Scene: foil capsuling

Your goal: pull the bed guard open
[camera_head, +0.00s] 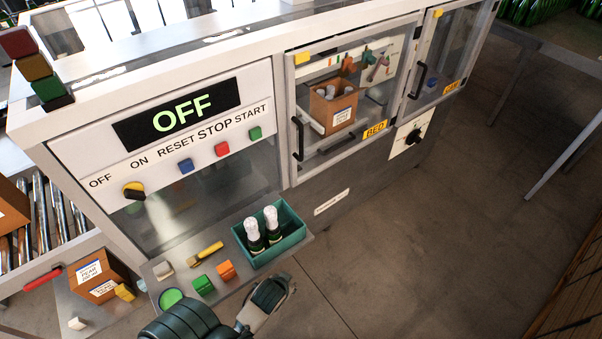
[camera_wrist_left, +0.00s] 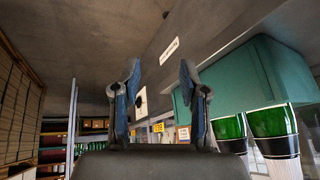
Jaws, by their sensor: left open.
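The bed guard (camera_head: 350,90) is a clear panel in a grey frame on the machine's front, with a yellow BED label at its lower right. It looks shut. Its black vertical handle (camera_head: 298,139) is on the left side. Through the panel I see a cardboard box (camera_head: 333,106). My left gripper (camera_head: 270,294) is low in front of the machine, beside the teal bin and well below the handle, touching neither visibly. In the left wrist view its two fingers (camera_wrist_left: 160,88) are apart with nothing between them. My right gripper is not in view.
A small shelf holds a teal bin (camera_head: 289,247) with two bottles, an orange block (camera_head: 226,271), a green block (camera_head: 202,285) and a yellow-handled tool (camera_head: 206,253). The control panel (camera_head: 180,140) reads OFF. A second guard (camera_head: 446,50) is further right.

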